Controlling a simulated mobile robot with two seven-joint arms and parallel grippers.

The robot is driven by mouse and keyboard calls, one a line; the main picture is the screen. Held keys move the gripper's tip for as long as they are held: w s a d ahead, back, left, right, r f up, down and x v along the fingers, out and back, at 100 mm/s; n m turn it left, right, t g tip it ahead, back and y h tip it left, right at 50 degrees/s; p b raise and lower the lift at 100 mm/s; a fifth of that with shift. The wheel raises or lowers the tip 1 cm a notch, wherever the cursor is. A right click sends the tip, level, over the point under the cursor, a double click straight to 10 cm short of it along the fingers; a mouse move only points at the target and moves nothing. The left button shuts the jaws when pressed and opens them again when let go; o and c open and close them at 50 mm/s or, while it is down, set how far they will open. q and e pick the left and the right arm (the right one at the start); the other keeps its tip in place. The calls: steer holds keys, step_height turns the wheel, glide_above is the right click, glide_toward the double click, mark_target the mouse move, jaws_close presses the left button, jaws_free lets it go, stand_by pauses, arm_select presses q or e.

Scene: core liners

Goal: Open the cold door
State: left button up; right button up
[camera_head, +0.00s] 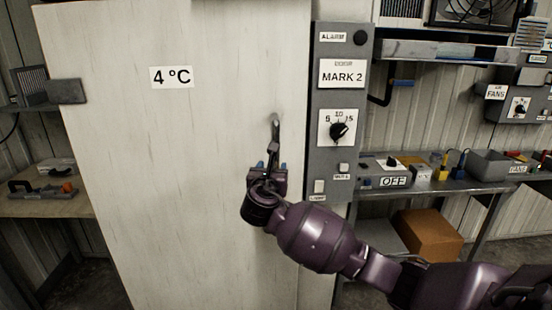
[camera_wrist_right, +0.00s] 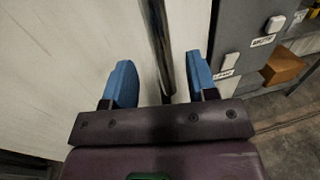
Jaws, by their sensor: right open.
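The cold door (camera_head: 180,150) is a large pale panel with a "4 °C" label, and it looks shut. Its dark vertical handle (camera_head: 275,135) is near the right edge. My right gripper (camera_head: 270,168) is in front of the door at the handle's lower part, its body hiding the handle's lower end. My left gripper is not in view.
A grey control panel (camera_head: 326,110) with a dial, "MARK 2" label and switches stands right of the door. A metal bench (camera_head: 450,187) with bins and an "OFF" box is further right. A cardboard box (camera_head: 428,236) sits below it. A wooden shelf (camera_head: 40,206) with tools is at left.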

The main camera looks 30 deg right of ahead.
mark_target(275, 162)
steer(key=x, duration=0.8)
steer(key=shift+w+b, duration=0.1)
steer(key=shift+b, duration=0.25)
jaws_close()
